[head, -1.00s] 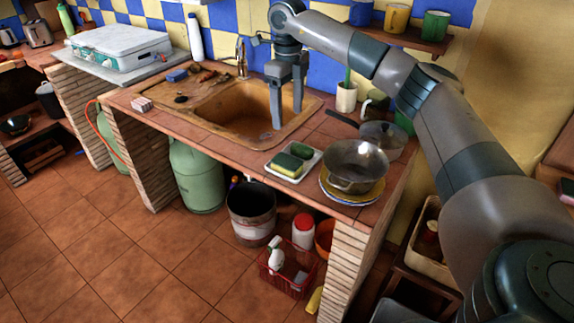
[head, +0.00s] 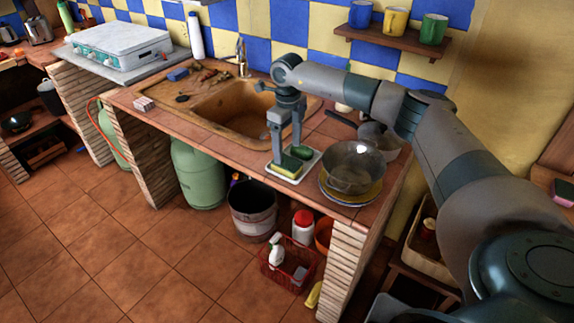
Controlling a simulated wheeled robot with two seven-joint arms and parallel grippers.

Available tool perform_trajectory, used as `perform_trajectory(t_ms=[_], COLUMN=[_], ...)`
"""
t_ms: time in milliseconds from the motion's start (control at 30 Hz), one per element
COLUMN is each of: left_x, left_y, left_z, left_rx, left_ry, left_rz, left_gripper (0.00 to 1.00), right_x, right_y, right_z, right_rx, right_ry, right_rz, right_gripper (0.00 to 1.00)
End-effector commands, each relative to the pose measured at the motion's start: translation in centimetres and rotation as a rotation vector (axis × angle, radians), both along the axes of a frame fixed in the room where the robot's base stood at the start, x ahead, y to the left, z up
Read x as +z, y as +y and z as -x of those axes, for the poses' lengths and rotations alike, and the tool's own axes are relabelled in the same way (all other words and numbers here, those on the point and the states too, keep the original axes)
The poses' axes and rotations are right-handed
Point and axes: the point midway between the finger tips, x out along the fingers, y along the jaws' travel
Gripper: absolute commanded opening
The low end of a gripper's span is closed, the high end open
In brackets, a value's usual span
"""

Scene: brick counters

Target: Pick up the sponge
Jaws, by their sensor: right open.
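The sponge (head: 289,169), green on top with a yellow lower part, lies in a small white dish (head: 302,176) on the tiled counter, in front of the sink. A dark green item (head: 301,152) lies behind it in the same dish. My right gripper (head: 287,154) points down over the dish, its fingers apart. One finger is at the left side of the sponge and the other is behind it to the right. I cannot tell whether either finger touches the sponge. My left gripper is not in view.
A glass bowl (head: 353,167) on stacked plates stands close to the right of the dish. The sink (head: 222,112) with its tap (head: 242,57) is behind. A pot (head: 379,141) sits behind the bowl. The counter's front edge is just before the dish.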

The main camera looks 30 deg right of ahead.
Motion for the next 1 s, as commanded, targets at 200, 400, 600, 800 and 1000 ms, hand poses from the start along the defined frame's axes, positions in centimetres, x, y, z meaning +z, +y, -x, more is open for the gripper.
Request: perform_trajectory(t_ms=[200, 400, 600, 800, 1000], left_x=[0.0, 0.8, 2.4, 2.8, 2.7], left_y=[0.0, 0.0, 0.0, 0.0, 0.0], left_z=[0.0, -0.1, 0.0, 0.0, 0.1], left_rx=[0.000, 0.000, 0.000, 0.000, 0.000], left_ry=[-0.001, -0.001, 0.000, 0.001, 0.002], left_rz=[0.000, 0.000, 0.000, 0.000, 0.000], left_gripper=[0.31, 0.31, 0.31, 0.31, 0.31], right_x=[0.0, -0.7, -2.9, -5.0, -5.2], right_y=[0.0, 0.0, 0.0, -0.1, -0.1], right_z=[0.0, -0.1, -0.4, -0.4, -0.5], right_rx=[0.000, -0.001, -0.001, 0.000, 0.000], right_ry=[0.000, 0.003, 0.004, 0.001, 0.000], right_rz=[0.000, 0.000, -0.001, -0.001, 0.000], right_gripper=[0.67, 0.67, 0.67, 0.67, 0.67])
